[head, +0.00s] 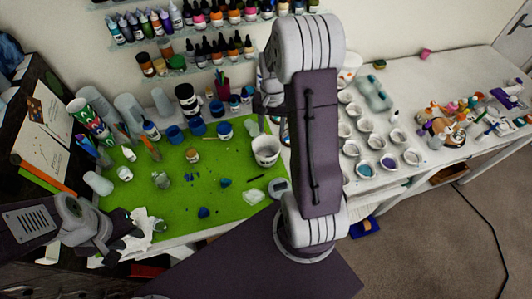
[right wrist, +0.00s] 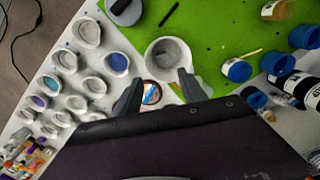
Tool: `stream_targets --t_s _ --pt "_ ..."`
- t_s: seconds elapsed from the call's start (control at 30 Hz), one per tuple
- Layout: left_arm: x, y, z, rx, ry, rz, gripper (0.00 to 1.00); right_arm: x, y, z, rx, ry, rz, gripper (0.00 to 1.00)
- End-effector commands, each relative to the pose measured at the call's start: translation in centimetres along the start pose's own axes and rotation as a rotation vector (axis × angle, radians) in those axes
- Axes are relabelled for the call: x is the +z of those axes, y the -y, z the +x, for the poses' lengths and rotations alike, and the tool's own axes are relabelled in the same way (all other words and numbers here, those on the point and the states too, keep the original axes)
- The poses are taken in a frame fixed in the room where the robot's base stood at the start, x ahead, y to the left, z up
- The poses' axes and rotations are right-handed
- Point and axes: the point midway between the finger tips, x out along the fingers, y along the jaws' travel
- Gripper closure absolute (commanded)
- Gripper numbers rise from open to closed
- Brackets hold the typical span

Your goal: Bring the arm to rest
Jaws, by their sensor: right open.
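My right gripper (head: 268,98) is at the end of the large arm in the middle of the head view, above the table's back part. In the right wrist view its two fingers (right wrist: 160,94) are apart with nothing held between them. A white cup (head: 265,150) stands at the mat's right edge, apart from the gripper; it also shows in the right wrist view (right wrist: 168,60) beyond the fingertips. My left gripper (head: 112,246) is low at the left, beside crumpled white paper (head: 140,228); its fingers are too unclear to tell their opening.
A green mat (head: 230,205) holds several paint jars, bottles and small pieces. Shelves of bottles (head: 205,15) line the wall behind. Several small white cups (head: 368,141) stand right of my right arm, with colourful figures (head: 455,125) further right. Open floor (head: 440,240) lies at the right.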

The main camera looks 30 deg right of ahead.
Motion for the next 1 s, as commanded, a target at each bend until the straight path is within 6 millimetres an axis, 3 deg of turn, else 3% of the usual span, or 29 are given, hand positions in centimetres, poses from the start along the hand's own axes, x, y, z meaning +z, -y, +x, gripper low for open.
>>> stream_targets --t_s 0.47,0.57,0.6,0.7,0.8,0.9,1.0 --pt "0.0 0.0 0.1 0.000 0.000 0.000 0.64 0.1 0.1 0.2 0.000 0.000 -0.004 0.51" --pt "0.2 0.1 2.4 0.000 0.000 0.000 0.64 0.6 2.8 0.8 -0.018 -0.041 -0.077 0.51" --pt "0.4 0.1 3.9 0.000 0.000 0.000 0.64 2.1 4.4 1.1 -0.028 -0.057 -0.136 0.51" --pt "0.7 0.1 7.0 0.000 0.001 0.000 0.64 8.4 6.5 2.6 -0.047 -0.074 -0.312 0.51" --pt "0.9 0.2 8.5 0.000 0.001 0.000 0.64 14.0 6.0 4.3 -0.060 -0.084 -0.509 0.51" --pt "0.9 0.2 8.3 0.000 0.000 0.000 0.64 17.1 4.1 5.3 -0.058 -0.080 -0.639 0.51" --pt "0.8 0.2 8.0 0.000 0.000 0.000 0.64 17.8 3.3 6.0 -0.055 -0.083 -0.725 0.51"
